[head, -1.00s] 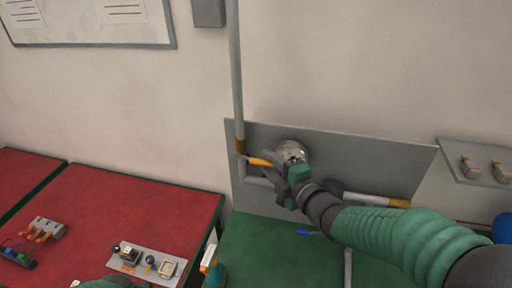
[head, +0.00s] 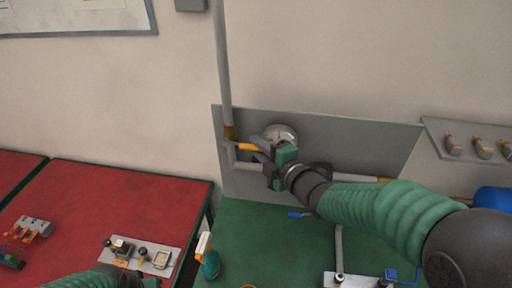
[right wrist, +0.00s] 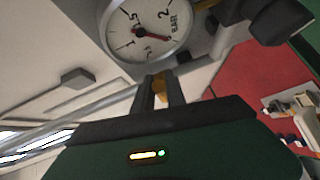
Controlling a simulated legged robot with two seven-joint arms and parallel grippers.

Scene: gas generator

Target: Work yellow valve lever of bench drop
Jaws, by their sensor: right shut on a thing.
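The yellow valve lever (head: 249,147) juts right from the grey pipe at the left edge of the grey wall panel (head: 360,145). My right gripper (head: 260,150) reaches in from the right and is shut on the lever's right end. In the right wrist view the two dark fingers (right wrist: 161,92) close around the yellow lever (right wrist: 158,86), which is mostly hidden between them. The round gauge (right wrist: 147,28) stands just beyond the fingers. Part of my left arm shows at the bottom left of the head view; its jaws cannot be made out.
A green bench (head: 265,235) lies below the panel, with a spray bottle (head: 209,258) at its left and a blue-handled valve (head: 300,214) near the back. A red table (head: 110,205) with small devices is at left. More fittings (head: 480,147) sit on a plate at right.

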